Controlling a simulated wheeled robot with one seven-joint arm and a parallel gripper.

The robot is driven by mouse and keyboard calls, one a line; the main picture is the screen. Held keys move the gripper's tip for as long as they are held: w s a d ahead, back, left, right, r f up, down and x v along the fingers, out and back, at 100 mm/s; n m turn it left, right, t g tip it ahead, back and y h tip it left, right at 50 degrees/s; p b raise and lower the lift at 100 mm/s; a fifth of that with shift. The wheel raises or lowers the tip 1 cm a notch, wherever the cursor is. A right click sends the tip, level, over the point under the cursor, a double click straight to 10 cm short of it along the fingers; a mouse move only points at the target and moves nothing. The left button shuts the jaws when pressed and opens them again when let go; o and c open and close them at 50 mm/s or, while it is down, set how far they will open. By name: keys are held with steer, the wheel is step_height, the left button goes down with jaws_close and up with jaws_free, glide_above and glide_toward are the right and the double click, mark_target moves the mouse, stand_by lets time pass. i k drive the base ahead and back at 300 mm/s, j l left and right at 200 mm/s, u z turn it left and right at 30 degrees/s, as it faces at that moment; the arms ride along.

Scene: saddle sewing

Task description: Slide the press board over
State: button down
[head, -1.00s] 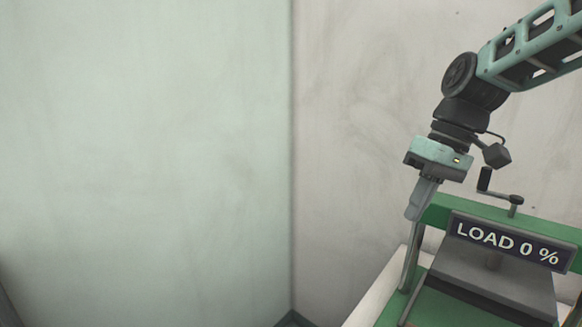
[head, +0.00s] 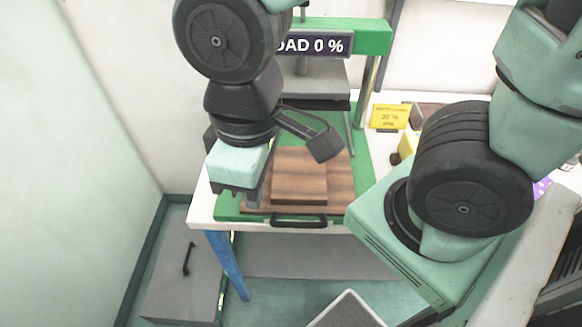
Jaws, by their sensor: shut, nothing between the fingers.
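A brown wooden board (head: 340,172) lies on the green base of the press, with a smaller raised wooden block (head: 299,178) on it. A dark handle (head: 287,223) sits at the front edge of the green base. The press has a green frame (head: 372,38), a grey plate (head: 322,82) above the base, and a sign reading "LOAD 0 %" (head: 325,43), partly hidden by my arm. My gripper (head: 252,207) points down at the left front of the base, left of the block, shut and empty. I cannot tell whether its tips touch the board.
The press stands on a white table (head: 202,210) with a blue leg (head: 226,264). A yellow card (head: 390,116) stands right of the press. A grey box (head: 178,270) with a black handle is on the floor at left, near the wall.

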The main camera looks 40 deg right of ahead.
mark_target(295, 184)
steer(key=k+z, duration=0.2)
steer(key=z, duration=0.15)
steer(key=k+z, duration=0.2)
steer(key=z, duration=0.15)
